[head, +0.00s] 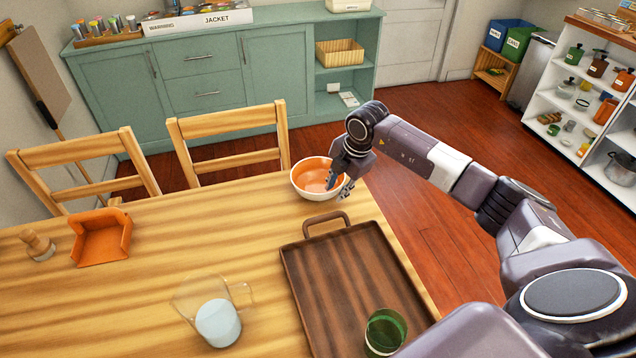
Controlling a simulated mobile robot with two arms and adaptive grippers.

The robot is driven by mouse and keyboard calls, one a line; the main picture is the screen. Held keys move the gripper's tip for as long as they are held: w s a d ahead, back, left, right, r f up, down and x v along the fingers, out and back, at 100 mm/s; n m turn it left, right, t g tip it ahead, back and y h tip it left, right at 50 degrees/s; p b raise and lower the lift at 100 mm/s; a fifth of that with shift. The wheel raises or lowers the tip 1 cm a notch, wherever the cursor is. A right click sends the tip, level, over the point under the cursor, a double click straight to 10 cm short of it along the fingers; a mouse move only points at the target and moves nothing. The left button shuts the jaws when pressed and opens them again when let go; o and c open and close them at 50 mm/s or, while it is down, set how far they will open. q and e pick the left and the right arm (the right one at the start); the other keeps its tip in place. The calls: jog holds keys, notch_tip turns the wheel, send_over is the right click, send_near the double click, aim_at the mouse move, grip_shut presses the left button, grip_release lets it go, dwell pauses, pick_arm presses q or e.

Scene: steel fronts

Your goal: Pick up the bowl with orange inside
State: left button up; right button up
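The bowl (306,185), white outside and orange inside, stands upright near the far right edge of the wooden table. My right gripper (339,187) points down at the bowl's right rim. Its fingers look apart, one over the orange inside and the other just outside the rim. I cannot tell whether either finger touches the bowl. The gripper hides part of the bowl's right side. My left gripper is not in view.
A brown tray (340,265) with a handle holds a green glass (385,331). A clear jug (217,318), an orange holder (101,238) and a wooden pestle-like piece (37,245) stand on the table (160,280). Two chairs (232,127) line its far side.

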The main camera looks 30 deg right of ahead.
grip_shut()
jog(key=shift+w+r, duration=0.1)
jog(key=shift+r, duration=0.05)
